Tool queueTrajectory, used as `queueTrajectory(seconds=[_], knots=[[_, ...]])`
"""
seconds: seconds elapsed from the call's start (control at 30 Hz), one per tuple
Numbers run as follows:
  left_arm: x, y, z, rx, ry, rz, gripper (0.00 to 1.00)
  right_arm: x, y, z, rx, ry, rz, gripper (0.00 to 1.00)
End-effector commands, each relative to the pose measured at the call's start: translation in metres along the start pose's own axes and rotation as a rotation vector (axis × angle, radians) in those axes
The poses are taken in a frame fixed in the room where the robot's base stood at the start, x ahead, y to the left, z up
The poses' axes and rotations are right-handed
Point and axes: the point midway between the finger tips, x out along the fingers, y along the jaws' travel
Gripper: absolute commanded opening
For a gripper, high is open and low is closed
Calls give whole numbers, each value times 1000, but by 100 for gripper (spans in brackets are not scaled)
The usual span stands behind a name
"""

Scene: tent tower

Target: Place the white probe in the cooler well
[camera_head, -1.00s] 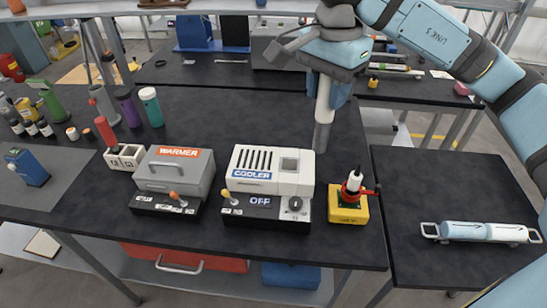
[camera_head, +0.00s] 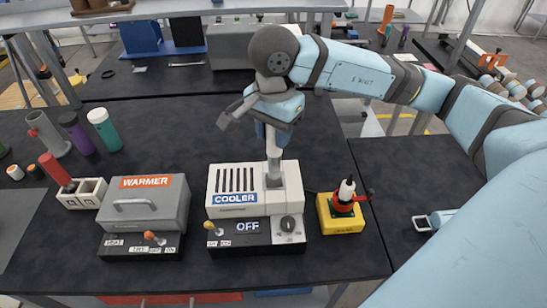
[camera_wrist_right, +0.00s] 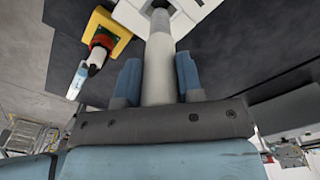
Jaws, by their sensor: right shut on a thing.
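The white probe (camera_head: 273,160) is held upright in my right gripper (camera_head: 276,125). In the right wrist view the two blue fingers of the gripper (camera_wrist_right: 158,82) are shut on the probe (camera_wrist_right: 159,65). The white cooler (camera_head: 235,198) stands on the black bench, with its display reading OFF. The probe's lower end is at the cooler well (camera_head: 286,180), at the right of the slots on top. I cannot tell how deep the tip sits in it. A corner of the cooler (camera_wrist_right: 187,12) shows at the top of the wrist view. My left gripper is not in view.
The grey warmer (camera_head: 145,208) stands left of the cooler. A yellow box with a red-based white-topped piece (camera_head: 340,215) stands close on its right. Purple (camera_head: 76,132) and teal (camera_head: 105,130) bottles stand at the back left. The bench behind the cooler is mostly clear.

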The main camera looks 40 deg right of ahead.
Motion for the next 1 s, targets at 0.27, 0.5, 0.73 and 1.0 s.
queueTrajectory(seconds=[0.27, 0.5, 0.73, 1.0], knots=[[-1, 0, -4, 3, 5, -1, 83, 34, 0, 0, 1, -1, 0, 7], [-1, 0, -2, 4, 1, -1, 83, 63, 0, 0, 2, -2, 3, 7], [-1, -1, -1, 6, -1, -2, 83, 76, 0, 0, 0, 0, -2, 7], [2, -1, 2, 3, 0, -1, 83, 81, 0, 0, 0, 0, -1, 36]])
